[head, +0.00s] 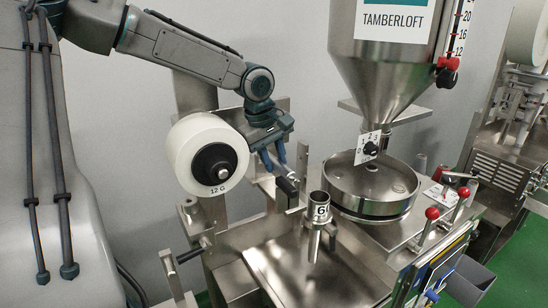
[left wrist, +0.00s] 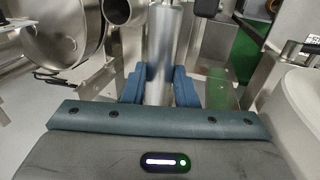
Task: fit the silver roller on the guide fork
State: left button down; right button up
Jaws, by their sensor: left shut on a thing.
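In the left wrist view, the silver roller (left wrist: 162,45) is a smooth, bright cylinder running away from me between the blue fingers of my left gripper (left wrist: 160,82). The gripper is shut on it. In the head view, my left gripper (head: 272,150) points down just right of the white film reel, above the machine's metal frame; the roller is hard to make out there. Metal plates stand to the left (left wrist: 98,88) and right (left wrist: 216,86) of the roller in the wrist view. I cannot tell for certain which part is the guide fork. My right gripper is not in view.
The white film reel (head: 207,155) marked 12 G is close beside the gripper. A marked metal tube (head: 318,222), a round pan (head: 371,186) and a hopper (head: 385,70) stand to the right. Red-knobbed levers (head: 431,214) are at the front right.

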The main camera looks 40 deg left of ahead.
pick_arm(q)
jog(key=shift+p, duration=0.4)
dwell(0.8)
jog(key=shift+p, duration=0.3)
jog(key=shift+p, duration=0.35)
dwell(0.4)
jog(key=shift+f+b, duration=0.8)
jog(key=shift+f, duration=0.6)
jog(key=c, duration=1.1)
grip_release()
jog(key=shift+r, duration=0.1)
